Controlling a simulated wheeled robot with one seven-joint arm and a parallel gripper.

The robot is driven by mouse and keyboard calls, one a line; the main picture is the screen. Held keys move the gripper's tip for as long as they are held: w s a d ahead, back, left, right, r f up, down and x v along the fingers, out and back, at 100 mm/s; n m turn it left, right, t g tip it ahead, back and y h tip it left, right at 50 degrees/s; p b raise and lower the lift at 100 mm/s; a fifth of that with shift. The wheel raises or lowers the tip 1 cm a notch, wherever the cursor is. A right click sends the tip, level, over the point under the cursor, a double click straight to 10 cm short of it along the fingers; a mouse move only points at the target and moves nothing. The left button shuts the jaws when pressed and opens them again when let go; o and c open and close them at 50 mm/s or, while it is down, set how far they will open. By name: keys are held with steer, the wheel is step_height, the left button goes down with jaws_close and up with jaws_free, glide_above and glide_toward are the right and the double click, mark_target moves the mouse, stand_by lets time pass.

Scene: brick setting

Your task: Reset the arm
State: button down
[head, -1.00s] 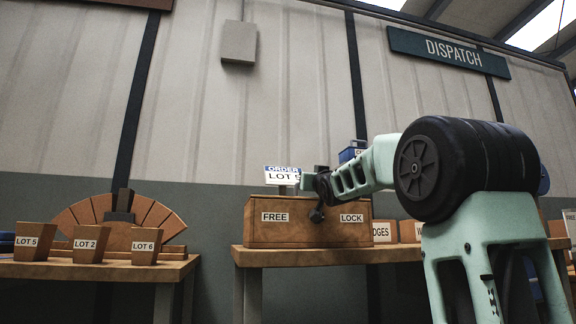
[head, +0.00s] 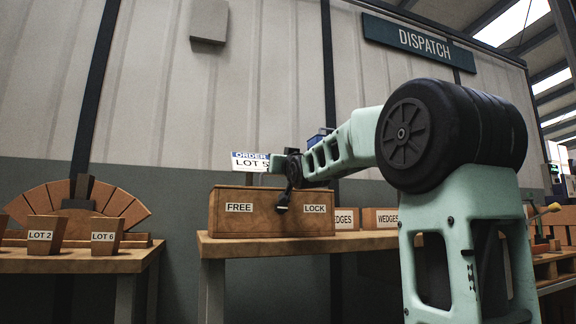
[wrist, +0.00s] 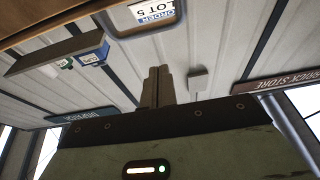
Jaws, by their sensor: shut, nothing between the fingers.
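My gripper (wrist: 158,72) shows in the wrist view with its two fingers together and nothing between them. In the head view my mint-green arm reaches left, and its dark end is in front of the wooden box (head: 222,220) labelled FREE and LOCK. A dark piece hangs down before the box face between the two labels; I cannot tell whether it is part of my gripper or a lever on the box, nor whether they touch. An order sign (head: 249,162) reading LOT 5 stands above the box, and it also shows upside down in the wrist view (wrist: 155,12).
The box stands on a wooden table (head: 225,248). Wedges bins (head: 381,218) sit to its right, partly behind my arm. A DISPATCH sign (head: 423,42) hangs on the wall.

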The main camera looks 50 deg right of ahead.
steer(key=f+v, duration=0.1)
steer(key=v, duration=0.5)
steer(key=shift+w+d+p, duration=0.15)
steer(key=shift+w+p, duration=0.05)
steer(key=shift+p, duration=0.2)
